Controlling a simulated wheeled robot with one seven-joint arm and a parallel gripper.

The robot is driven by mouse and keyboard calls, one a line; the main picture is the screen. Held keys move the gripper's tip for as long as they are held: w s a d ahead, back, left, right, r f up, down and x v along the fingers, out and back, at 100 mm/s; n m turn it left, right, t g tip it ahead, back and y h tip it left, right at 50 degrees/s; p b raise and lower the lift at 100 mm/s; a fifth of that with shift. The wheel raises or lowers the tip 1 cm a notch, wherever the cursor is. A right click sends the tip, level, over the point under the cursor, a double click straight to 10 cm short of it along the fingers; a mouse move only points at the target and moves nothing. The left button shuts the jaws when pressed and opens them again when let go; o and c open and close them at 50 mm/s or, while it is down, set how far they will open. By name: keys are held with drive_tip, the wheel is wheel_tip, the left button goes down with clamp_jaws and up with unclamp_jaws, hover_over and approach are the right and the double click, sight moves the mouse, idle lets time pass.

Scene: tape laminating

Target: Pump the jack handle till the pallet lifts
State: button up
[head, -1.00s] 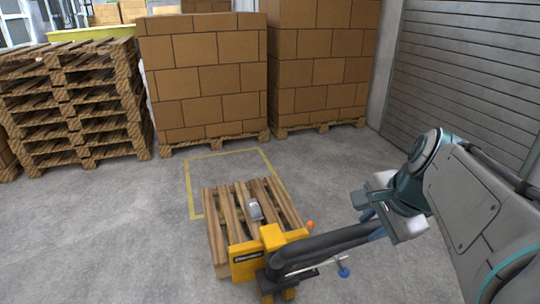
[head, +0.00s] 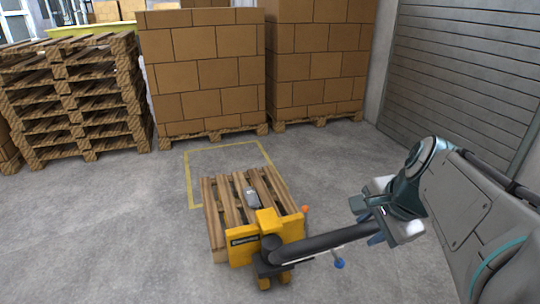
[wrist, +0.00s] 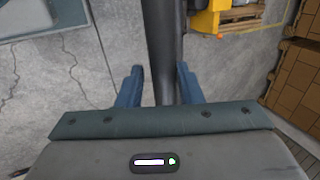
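The yellow pallet jack (head: 285,228) stands at the near end of a low wooden pallet (head: 213,214), its forks hidden under the slats. Its dark jack handle (head: 330,242) slants out to the right toward my gripper (head: 376,232). In the wrist view the handle (wrist: 163,35) runs between the two blue fingers of my gripper (wrist: 160,72), which are close on either side of it. A grey object (head: 252,197) lies on the pallet. Whether the pallet is clear of the floor cannot be told.
A yellow floor outline (head: 228,146) lies around and behind the pallet's far part. Stacked pallets (head: 75,100) stand at the left, and tall box stacks (head: 205,75) at the back. A grey shutter (head: 465,80) closes the right side. Floor left of the jack is clear.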

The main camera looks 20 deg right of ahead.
drive_tip(key=shift+o, duration=0.9)
drive_tip(key=shift+w, duration=0.1)
